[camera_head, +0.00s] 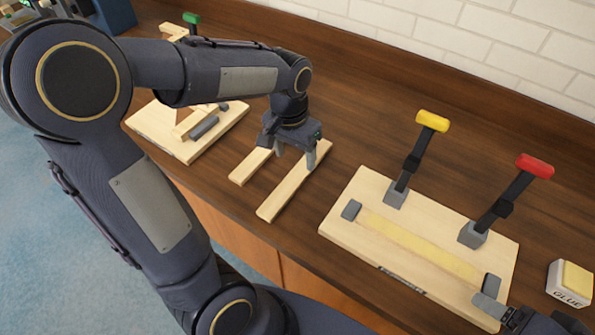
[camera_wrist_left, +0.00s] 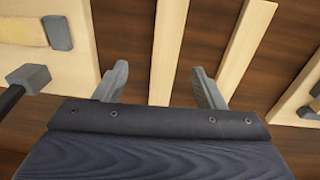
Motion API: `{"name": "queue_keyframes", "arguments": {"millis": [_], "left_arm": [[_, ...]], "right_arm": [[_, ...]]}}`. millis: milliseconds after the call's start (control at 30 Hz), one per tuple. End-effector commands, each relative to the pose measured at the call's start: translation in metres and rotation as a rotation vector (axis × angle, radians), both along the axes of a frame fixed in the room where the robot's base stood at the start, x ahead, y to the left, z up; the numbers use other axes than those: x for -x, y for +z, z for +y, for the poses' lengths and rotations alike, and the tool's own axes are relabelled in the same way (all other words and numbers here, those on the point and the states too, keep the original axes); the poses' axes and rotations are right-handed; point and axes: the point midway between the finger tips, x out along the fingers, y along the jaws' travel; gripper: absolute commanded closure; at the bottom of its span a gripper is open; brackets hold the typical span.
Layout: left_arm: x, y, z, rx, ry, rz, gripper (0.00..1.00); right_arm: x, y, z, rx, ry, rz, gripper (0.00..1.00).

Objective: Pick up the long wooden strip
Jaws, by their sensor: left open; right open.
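Two pale wooden strips lie side by side on the dark wooden bench in the head view. The right strip (camera_head: 285,194) shows a longer stretch than the left strip (camera_head: 246,168), whose far part is hidden by my gripper. My left gripper (camera_head: 296,157) is open and empty, fingers pointing down over the strips. In the left wrist view the right strip (camera_wrist_left: 168,50) runs between the two open fingertips (camera_wrist_left: 159,76); the other strip (camera_wrist_left: 236,50) passes beside the right fingertip. My right gripper (camera_head: 498,311) is partly visible at the bottom right, open, by the clamp board's front corner.
A clamp board (camera_head: 345,226) with a yellow-handled clamp (camera_head: 432,121), a red-handled clamp (camera_head: 534,166) and grey blocks stands on the right. A glue box (camera_head: 570,283) is at the far right. Another board (camera_head: 160,130) with wooden parts lies at left. A tiled wall (camera_head: 480,40) bounds the back.

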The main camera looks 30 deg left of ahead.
Motion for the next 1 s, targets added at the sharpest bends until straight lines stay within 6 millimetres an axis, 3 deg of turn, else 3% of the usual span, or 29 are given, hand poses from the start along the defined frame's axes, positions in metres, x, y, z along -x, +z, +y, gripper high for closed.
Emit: {"name": "queue_keyframes", "arguments": {"millis": [200,733,1000], "left_arm": [[-0.017,-0.013,0.0,-0.053,-0.023,0.038,0.36],[-0.016,-0.081,0.005,-0.054,-0.024,0.041,0.36],[-0.016,-0.088,0.004,-0.053,-0.024,0.036,0.36]], "right_arm": [[0.0,0.003,0.0,0.0,0.0,0.0,0.22],[0.0,0.012,0.0,0.0,0.0,0.0,0.22],[0.0,0.012,0.0,0.0,0.0,0.0,0.22]]}}
